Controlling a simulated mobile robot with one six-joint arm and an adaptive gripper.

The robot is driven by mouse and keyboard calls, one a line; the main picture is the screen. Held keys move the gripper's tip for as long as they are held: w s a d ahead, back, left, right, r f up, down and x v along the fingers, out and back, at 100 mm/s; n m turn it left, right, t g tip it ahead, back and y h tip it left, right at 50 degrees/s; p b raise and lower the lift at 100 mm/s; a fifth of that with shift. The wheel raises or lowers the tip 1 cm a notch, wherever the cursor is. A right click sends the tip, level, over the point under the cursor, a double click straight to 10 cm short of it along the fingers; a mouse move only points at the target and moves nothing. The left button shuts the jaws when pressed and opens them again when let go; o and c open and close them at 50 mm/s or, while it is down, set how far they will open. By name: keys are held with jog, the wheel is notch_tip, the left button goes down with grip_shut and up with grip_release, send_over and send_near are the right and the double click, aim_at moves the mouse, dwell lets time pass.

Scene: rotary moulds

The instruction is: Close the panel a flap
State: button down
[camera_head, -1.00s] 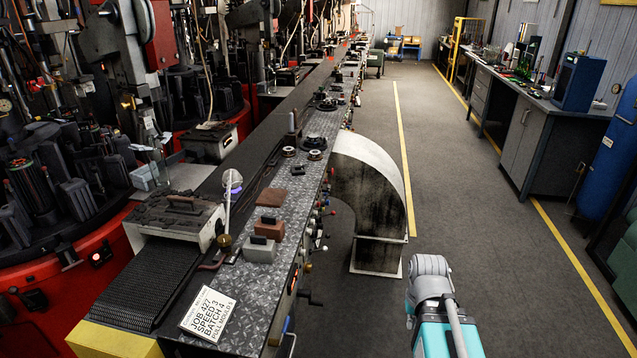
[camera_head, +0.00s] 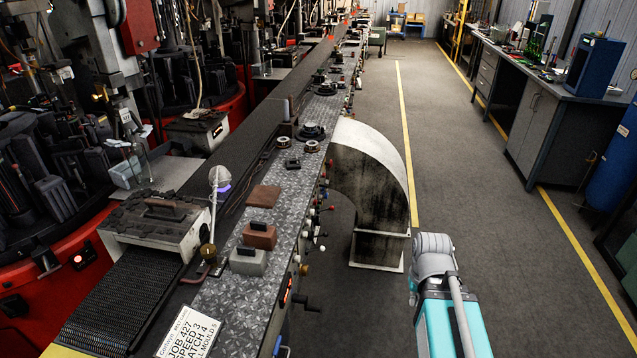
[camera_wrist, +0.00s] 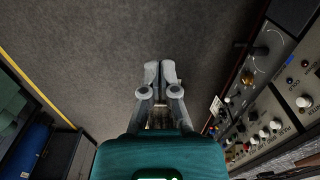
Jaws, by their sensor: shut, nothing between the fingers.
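My gripper (camera_wrist: 160,75) shows in the wrist view with its two grey fingers together and nothing between them. It points over bare dark floor, left of a side face with control panels (camera_wrist: 270,118). These panels carry several knobs, buttons and small printed labels, too small to read surely. I cannot make out which part is the panel A flap, or whether it is open. In the head view, the panel side of the long bench (camera_head: 232,300) faces right, with knobs and levers seen edge-on. My gripper is not visible there.
A curved metal duct (camera_head: 372,185) stands on the floor beside the bench. A crank handle (camera_head: 305,303) and levers stick out from the bench side. The aisle floor (camera_head: 470,190) is clear up to the workbench (camera_head: 545,125) at right.

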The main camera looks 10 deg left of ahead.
jog(key=shift+d, duration=0.25)
jog(key=shift+w, duration=0.1)
jog(key=w+a+f+n+t+y+b, duration=0.1)
jog(key=w+a+f+n+t+b, duration=0.2)
jog(key=w, duration=0.5)
jog(key=w+a+f+n+t+b, duration=0.2)
jog(key=w+a+b, duration=0.25)
jog(key=w, duration=0.35)
jog(key=w+a+f+n+t+y+b, duration=0.1)
jog(key=w+a+f+n+t+b, duration=0.15)
jog(key=w+b, duration=0.45)
jog(key=w+a+n+t+y+b, duration=0.1)
jog(key=w+a+n+t+b, duration=0.4)
jog(key=w+a, duration=0.4)
jog(key=w+a+n+t+y+b, duration=0.2)
jog(key=w+a+n+t+b, duration=0.2)
jog(key=w, duration=1)
jog(key=shift+w+a+r+n+t+b, duration=0.35)
jog(key=shift+a+t+b, duration=0.8)
jog(key=shift+a+b, duration=1.25)
jog(key=shift+a+p, duration=0.45)
